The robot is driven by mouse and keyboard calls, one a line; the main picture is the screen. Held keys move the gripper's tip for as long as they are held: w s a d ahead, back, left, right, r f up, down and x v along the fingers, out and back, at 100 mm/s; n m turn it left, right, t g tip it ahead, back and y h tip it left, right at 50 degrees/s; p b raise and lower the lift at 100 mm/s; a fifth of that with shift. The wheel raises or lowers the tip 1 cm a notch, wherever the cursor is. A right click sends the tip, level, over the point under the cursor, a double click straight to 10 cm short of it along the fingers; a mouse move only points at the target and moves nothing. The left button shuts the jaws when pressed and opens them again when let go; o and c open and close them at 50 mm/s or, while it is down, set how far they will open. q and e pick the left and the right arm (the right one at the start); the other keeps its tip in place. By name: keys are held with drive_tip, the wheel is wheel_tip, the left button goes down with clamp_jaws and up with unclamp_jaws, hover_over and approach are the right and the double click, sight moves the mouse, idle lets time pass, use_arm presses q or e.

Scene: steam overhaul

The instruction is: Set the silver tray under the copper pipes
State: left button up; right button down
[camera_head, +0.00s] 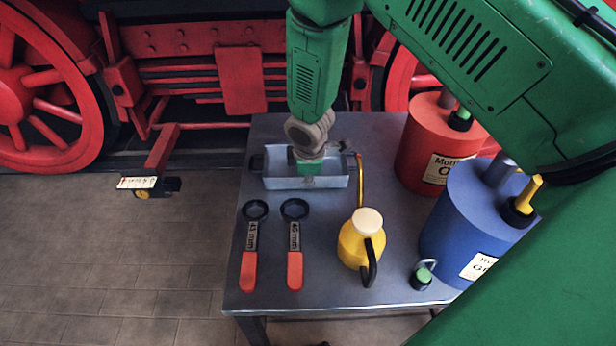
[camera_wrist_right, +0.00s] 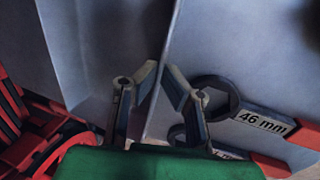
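The silver tray (camera_head: 275,183), a shallow open box with dark handles at its ends, stands at the back left of the metal table. My right gripper (camera_head: 308,181) reaches down over it from above. In the right wrist view my right gripper's fingertips (camera_wrist_right: 163,68) come close together on both sides of the tray's thin near wall (camera_wrist_right: 171,40), appearing shut on it. The tray looks level and at table height; whether it touches the tabletop is unclear. I cannot make out any copper pipes. My left gripper is not in view.
Two red-handled wrenches, left (camera_head: 249,245) and right (camera_head: 295,245), lie before the tray. A yellow oil can (camera_head: 357,243), red canister (camera_head: 428,140), blue canister (camera_head: 465,220) and small green-and-black object (camera_head: 422,277) stand to the right.

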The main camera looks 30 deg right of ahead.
sight(295, 170)
drive_tip(key=shift+w+d+f, duration=0.1)
drive_tip(key=shift+w+d, duration=0.15)
drive_tip(key=shift+d, duration=0.05)
drive_tip(key=shift+w+d, duration=0.15)
drive_tip(key=shift+w, duration=0.25)
drive_tip(key=shift+w+a, duration=0.2)
drive_tip(key=shift+w, duration=0.35)
drive_tip(key=shift+w+a, duration=0.15)
drive_tip(key=shift+w, duration=0.35)
drive_tip(key=shift+w+d, duration=0.2)
drive_tip(key=shift+w, duration=0.6)
drive_tip(key=shift+w+a, duration=0.1)
drive_tip(key=shift+w, duration=0.9)
use_arm(q)
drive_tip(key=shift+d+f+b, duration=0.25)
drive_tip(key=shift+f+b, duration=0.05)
drive_tip(key=shift+b, duration=0.05)
use_arm(e)
drive_tip(key=shift+w, duration=1.6)
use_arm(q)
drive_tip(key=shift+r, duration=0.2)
use_arm(e)
drive_tip(key=shift+a, duration=0.1)
use_arm(q)
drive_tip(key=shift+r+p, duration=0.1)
drive_tip(key=shift+p, duration=0.2)
use_arm(e)
drive_tip(key=shift+a, duration=0.2)
